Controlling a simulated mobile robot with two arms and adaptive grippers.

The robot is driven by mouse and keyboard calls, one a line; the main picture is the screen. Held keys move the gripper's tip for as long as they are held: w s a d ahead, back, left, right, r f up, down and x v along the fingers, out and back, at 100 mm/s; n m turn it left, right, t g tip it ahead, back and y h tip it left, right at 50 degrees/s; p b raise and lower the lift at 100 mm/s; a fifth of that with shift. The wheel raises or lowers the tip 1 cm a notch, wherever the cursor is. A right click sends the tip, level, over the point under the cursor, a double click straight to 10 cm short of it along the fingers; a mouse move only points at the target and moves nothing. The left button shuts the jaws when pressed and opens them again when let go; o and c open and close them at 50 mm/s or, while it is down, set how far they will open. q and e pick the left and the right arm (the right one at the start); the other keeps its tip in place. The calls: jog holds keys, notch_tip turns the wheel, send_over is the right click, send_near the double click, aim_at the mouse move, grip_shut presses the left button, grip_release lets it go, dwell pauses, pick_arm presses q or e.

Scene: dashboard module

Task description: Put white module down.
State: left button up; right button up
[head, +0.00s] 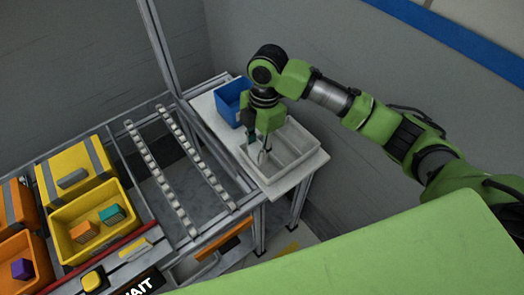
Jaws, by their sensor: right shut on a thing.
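My right gripper (260,143) points down over the left part of a pale grey-white bin (306,161) on the side table. Its jaws are shut on a small pale piece, the white module (263,157), which is mostly hidden by the fingers. The module is at or just inside the bin's opening; I cannot tell whether it touches the bottom. My left gripper is out of view.
A blue bin (229,101) stands behind the pale bin on the white table (204,113). A green surface (370,255) fills the lower right.

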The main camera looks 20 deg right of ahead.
jog(key=shift+w+d+f, duration=0.35)
jog(key=shift+f, duration=0.25)
jog(key=shift+w+d+f, duration=0.35)
jog(key=shift+f, duration=0.2)
jog(key=f, duration=0.2)
jog(key=f+p, duration=0.1)
jog(key=shift+w+d, duration=0.25)
jog(key=shift+d, duration=0.05)
jog(key=shift+f, duration=0.45)
jog(key=shift+f, duration=0.1)
jog(key=o, duration=1.1)
jog(key=r, duration=0.4)
jog(key=d+r+b, duration=0.1)
jog(key=r, duration=0.7)
jog(key=shift+w+d+r+b, duration=0.1)
jog(key=shift+w+d+b, duration=0.05)
jog(key=shift+w+b, duration=0.15)
